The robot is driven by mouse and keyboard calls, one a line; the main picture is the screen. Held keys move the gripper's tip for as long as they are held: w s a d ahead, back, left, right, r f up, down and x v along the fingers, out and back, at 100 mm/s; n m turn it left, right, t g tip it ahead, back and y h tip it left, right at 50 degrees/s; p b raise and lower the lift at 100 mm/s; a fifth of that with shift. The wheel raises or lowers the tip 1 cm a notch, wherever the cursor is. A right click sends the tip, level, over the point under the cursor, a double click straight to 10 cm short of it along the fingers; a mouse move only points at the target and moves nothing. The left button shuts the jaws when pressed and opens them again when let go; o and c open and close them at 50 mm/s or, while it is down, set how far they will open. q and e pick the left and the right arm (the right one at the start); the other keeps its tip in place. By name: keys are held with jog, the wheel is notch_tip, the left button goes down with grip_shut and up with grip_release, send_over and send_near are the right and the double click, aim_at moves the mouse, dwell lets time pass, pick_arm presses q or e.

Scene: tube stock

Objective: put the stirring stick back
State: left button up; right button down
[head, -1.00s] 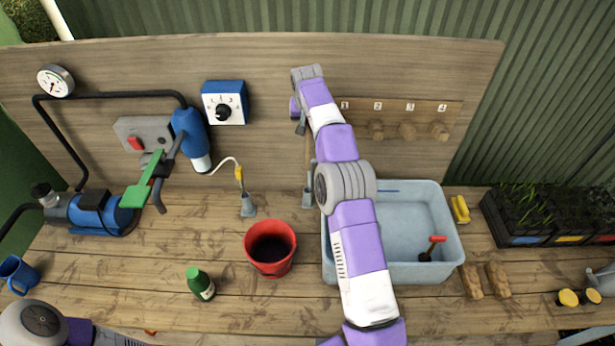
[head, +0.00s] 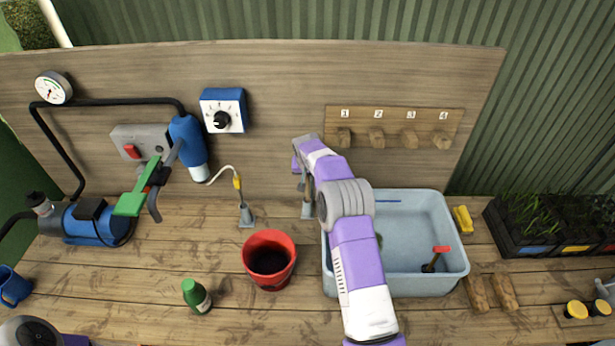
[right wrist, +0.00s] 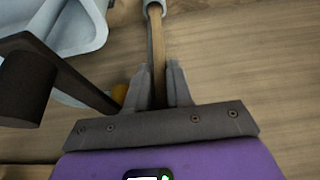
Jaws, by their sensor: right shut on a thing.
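The stirring stick (right wrist: 157,50) is a thin wooden rod. In the right wrist view it runs between the two grey fingers of my right gripper (right wrist: 159,88), which is shut on it. Its far end meets a light grey ring-shaped holder (right wrist: 153,8); how deep it sits there cannot be told. In the head view my right gripper (head: 301,184) is low at the left edge of the basin, above a small grey stand (head: 307,209), and is mostly hidden by my own arm. My left gripper is out of view.
A blue-grey basin (head: 458,262) with a red-handled tool (head: 440,250) stands right of the stand. A red bucket (head: 270,282) and green bottle (head: 196,297) are to the left. A board with numbered pegs (head: 393,112) hangs behind.

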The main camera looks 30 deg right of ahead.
jog(key=shift+f, duration=0.25)
jog(key=shift+f, duration=0.15)
jog(key=c, duration=1)
grip_release()
jog(key=shift+r, duration=0.25)
jog(key=v, duration=1.2)
jog(key=shift+f, duration=0.1)
